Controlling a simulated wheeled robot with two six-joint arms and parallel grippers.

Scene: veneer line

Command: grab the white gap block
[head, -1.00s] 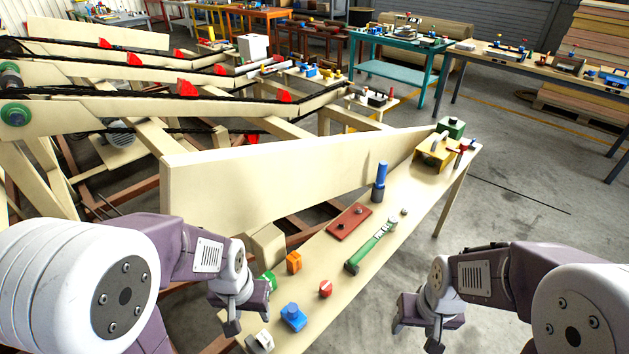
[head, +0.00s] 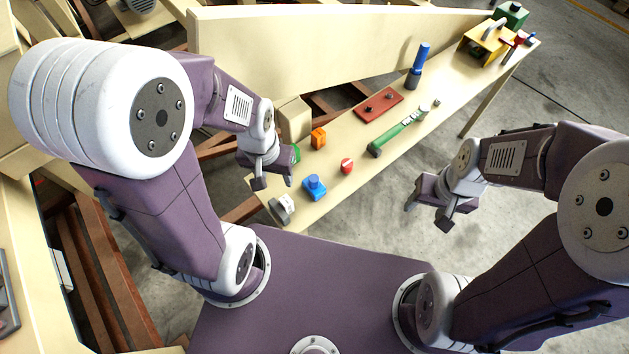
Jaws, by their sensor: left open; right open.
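A small whitish block (head: 282,208), which looks like the white gap block, sits at the near left end of the narrow wooden bench (head: 330,168). Its front has a dark marking too small to read. My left gripper (head: 272,182) is open and empty, just above and left of the block in the picture, apart from it. My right gripper (head: 428,214) is open and empty over the floor, right of the bench.
Near the white block are a blue block (head: 314,187), a red round piece (head: 346,166), an orange block (head: 318,138) and a green piece (head: 296,153) partly behind my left gripper. Further along are a green tool (head: 398,134), a red plate (head: 379,105) and a blue-handled tool (head: 418,66).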

